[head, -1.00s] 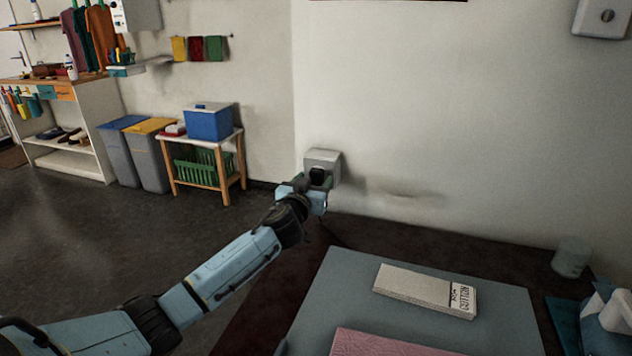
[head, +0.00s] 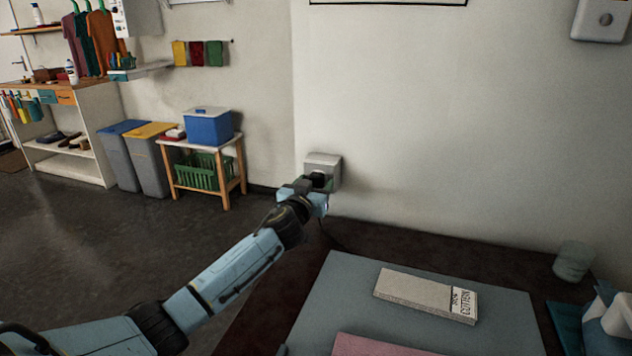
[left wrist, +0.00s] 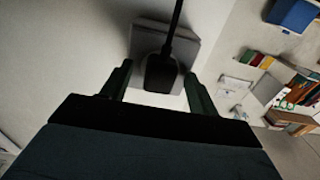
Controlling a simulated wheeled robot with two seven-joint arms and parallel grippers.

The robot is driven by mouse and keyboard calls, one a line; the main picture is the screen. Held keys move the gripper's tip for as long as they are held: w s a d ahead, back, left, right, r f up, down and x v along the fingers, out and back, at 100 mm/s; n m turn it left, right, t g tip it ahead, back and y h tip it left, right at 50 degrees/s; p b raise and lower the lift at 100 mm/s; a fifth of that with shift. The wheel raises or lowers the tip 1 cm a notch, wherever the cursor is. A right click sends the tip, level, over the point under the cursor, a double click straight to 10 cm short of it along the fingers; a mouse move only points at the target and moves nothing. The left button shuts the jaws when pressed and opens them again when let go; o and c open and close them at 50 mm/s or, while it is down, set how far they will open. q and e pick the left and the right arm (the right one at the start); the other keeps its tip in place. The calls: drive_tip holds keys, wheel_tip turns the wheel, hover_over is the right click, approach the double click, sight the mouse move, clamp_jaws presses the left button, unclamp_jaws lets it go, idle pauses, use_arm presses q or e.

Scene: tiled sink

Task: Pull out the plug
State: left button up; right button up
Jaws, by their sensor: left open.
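The black plug (head: 318,179) sits in a grey wall socket box (head: 323,160) on the wall above the dark table. In the left wrist view the plug (left wrist: 160,72) shows with its cord running up, in front of the light socket plate (left wrist: 150,45). My left gripper (head: 318,188) is open at the socket. In the left wrist view its two dark fingers (left wrist: 158,84) stand on either side of the plug, with gaps that look small. Whether they touch it is hard to tell. My right gripper is not in view.
The dark table (head: 390,240) below holds a grey mat (head: 340,300), a white-labelled block (head: 425,295), a pink item (head: 375,346) and a cup (head: 573,262). A small stand with a blue box (head: 209,128) and bins are at the left.

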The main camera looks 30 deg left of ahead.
use_arm(q)
drive_tip(key=shift+c, duration=0.3)
clamp_jaws()
idle(0.4)
drive_tip(key=shift+p+v, duration=1.35)
drive_tip(key=shift+v, duration=1.65)
